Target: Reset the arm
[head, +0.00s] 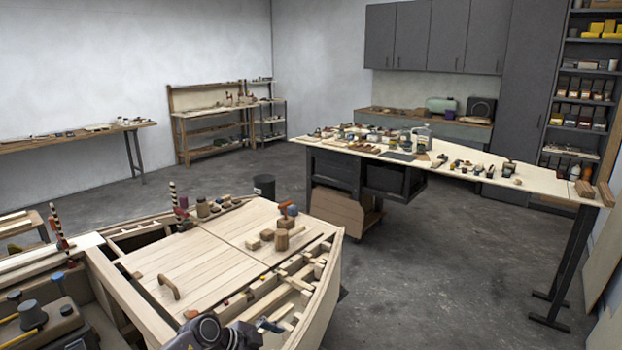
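A dark grey part of my arm (203,333) comes in at the bottom edge of the head view, over the near side of the plywood hull (325,275). Its black end, which looks like my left gripper (240,338), is beside the open slatted side of the hull. The fingers are cut off or too dark to tell whether they are open or shut. I see nothing held clearly. My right gripper is not in view.
The hull deck (215,255) carries a wooden handle (168,287), wooden blocks (282,240) and several jars. A long workbench (465,165) with small items stands at right. A black bin (264,187) stands behind the hull. The grey floor (430,270) between hull and workbench is clear.

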